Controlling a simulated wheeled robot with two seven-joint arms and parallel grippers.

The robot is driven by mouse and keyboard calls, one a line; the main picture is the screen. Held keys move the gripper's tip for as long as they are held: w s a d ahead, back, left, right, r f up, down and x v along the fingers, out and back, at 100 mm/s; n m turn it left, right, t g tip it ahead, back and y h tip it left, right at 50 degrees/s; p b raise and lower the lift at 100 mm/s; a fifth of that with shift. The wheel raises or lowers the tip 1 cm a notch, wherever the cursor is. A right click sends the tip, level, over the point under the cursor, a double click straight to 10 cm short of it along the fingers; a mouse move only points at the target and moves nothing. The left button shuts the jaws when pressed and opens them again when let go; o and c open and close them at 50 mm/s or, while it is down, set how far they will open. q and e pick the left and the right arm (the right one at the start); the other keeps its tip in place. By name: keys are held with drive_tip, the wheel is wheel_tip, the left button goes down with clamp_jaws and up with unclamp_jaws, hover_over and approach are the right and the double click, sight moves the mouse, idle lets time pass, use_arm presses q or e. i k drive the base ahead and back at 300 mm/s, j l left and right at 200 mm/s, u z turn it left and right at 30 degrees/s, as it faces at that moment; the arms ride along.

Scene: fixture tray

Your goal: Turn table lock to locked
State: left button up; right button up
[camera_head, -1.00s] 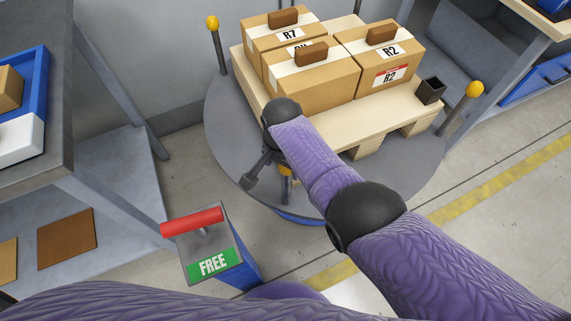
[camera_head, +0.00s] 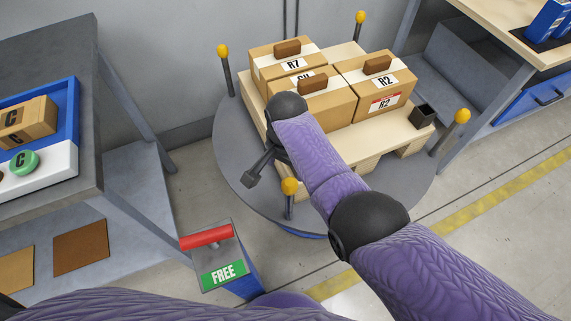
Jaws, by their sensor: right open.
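The table lock is a post (camera_head: 238,277) with a red handle (camera_head: 206,237) and a green label reading FREE (camera_head: 223,274). It stands on the floor in front of the round grey turntable (camera_head: 232,150). My right gripper (camera_head: 251,182) is open and empty, over the turntable's near-left edge, apart from the red handle and above it in the picture. It is left of a yellow-topped peg (camera_head: 289,187). My left gripper is out of view.
The turntable bears a wooden pallet (camera_head: 350,139) with several boxes (camera_head: 375,85) and yellow-topped pegs around it. A grey bench (camera_head: 60,62) with a blue tray (camera_head: 72,112) stands left. Another workstation (camera_head: 510,35) is at the right. Floor shows between the bench and turntable.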

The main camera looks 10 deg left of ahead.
sight(211, 238)
drive_tip(key=k, duration=1)
